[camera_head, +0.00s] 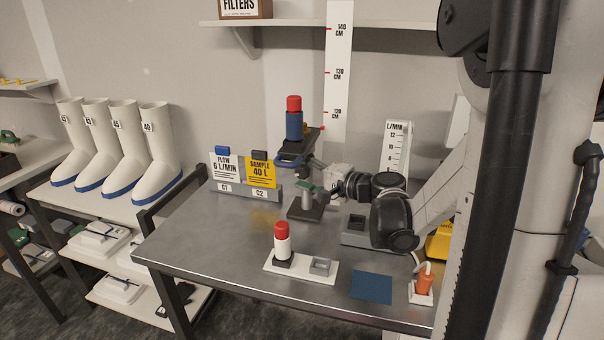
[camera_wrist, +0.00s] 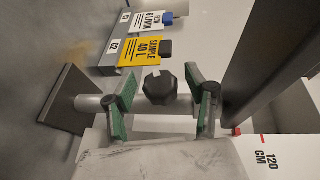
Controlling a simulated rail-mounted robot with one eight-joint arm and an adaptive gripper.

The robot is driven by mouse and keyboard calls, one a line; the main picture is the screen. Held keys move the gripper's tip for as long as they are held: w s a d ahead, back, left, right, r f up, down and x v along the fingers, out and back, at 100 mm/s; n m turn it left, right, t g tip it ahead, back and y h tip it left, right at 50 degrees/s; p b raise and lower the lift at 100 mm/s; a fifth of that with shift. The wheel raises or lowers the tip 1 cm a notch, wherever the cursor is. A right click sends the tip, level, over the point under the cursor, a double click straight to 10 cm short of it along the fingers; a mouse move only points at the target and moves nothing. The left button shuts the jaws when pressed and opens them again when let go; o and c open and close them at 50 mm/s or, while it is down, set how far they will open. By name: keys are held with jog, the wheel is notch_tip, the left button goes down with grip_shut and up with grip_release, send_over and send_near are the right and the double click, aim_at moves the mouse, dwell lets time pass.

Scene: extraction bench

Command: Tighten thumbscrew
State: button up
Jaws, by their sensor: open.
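The thumbscrew, a black faceted knob (camera_wrist: 160,88), shows in the wrist view between the two green-padded fingers of my gripper (camera_wrist: 150,92). The fingers are open, with a visible gap on each side of the knob. Whether the knob lies at fingertip depth is hard to tell. A grey post rises from a dark square base (camera_wrist: 64,100) and runs behind the fingers. In the head view my gripper (camera_head: 312,187) is at the stand (camera_head: 306,210), below the dark platform (camera_head: 298,150). The knob cannot be made out there.
A blue bottle with a red cap (camera_head: 293,122) stands on the platform. Cards reading FLOW (camera_head: 224,168) and SAMPLE (camera_head: 261,172) stand close left of the stand. A white plate (camera_head: 300,278) with a red-capped white bottle (camera_head: 282,243) lies in front. The bench's left front is clear.

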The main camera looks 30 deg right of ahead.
jog(key=c, duration=1.2)
jog(key=shift+f+t+b, duration=0.2)
jog(key=shift+t+b, duration=0.1)
jog(key=shift+b, duration=0.5)
jog(key=shift+c, duration=0.2)
jog(key=shift+f+m+t+y+b, duration=0.1)
jog(key=shift+m+t+y+b, duration=0.25)
jog(key=shift+b, duration=0.6)
jog(key=m+t+b, duration=0.1)
jog(key=t+b, duration=0.1)
jog(key=b, duration=0.1)
jog(key=shift+r+t+y+b, duration=0.25)
jog(key=shift+t+b, duration=0.1)
jog(key=shift+b, duration=0.25)
jog(key=o, duration=1.2)
jog(key=shift+o, duration=0.2)
jog(key=shift+r+p, duration=0.15)
jog(key=shift+p, duration=0.2)
